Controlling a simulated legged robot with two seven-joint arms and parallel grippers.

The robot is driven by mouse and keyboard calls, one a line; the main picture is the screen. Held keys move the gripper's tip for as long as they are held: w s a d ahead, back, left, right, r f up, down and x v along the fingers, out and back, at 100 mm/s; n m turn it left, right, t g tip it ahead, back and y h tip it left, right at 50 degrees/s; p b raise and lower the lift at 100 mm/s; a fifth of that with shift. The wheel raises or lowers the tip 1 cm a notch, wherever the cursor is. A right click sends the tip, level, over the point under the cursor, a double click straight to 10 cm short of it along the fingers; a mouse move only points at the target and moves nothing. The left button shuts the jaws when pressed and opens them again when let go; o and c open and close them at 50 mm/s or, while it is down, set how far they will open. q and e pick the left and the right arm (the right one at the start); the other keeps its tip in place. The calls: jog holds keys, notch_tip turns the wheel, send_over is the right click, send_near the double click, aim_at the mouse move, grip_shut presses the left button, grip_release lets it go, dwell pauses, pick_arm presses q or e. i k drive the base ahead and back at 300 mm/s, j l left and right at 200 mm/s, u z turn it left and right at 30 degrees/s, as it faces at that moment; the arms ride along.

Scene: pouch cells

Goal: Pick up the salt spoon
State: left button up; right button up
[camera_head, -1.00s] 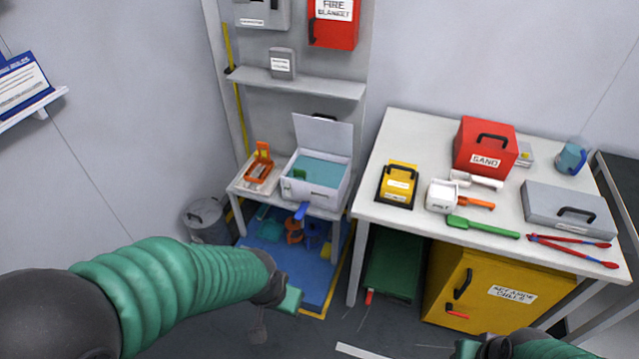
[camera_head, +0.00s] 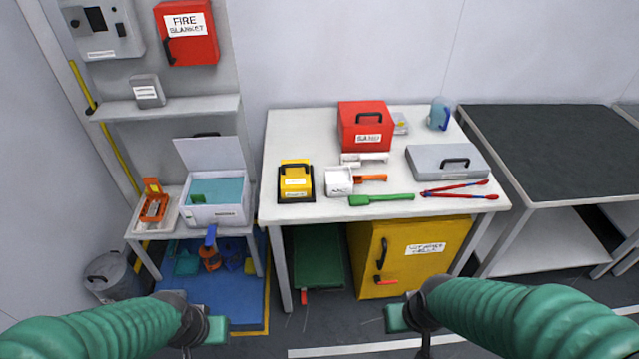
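A white tub (camera_head: 339,181) with a dark, unreadable label stands on the white table. An orange handle (camera_head: 371,178) sticks out beside it to the right; I cannot tell whether it is the salt spoon. A green long-handled tool (camera_head: 381,199) lies in front of the tub, and a white scoop-like piece (camera_head: 365,159) lies behind it. My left gripper (camera_head: 216,329) is low at the left, well short of the table. My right gripper (camera_head: 397,319) is low at the centre, in front of the yellow cabinet. Nothing shows in either; their finger openings are unclear.
The white table (camera_head: 283,228) also holds a red sand box (camera_head: 365,126), yellow case (camera_head: 295,181), grey case (camera_head: 446,161), red tongs (camera_head: 455,188) and blue mug (camera_head: 439,113). A yellow cabinet (camera_head: 405,258) stands underneath. A dark-topped table (camera_head: 555,150) adjoins right.

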aim_at(357, 178)
jog(key=i+l, duration=0.65)
jog(key=i, duration=0.15)
jog(key=i+l, duration=0.7)
jog(key=i, duration=0.05)
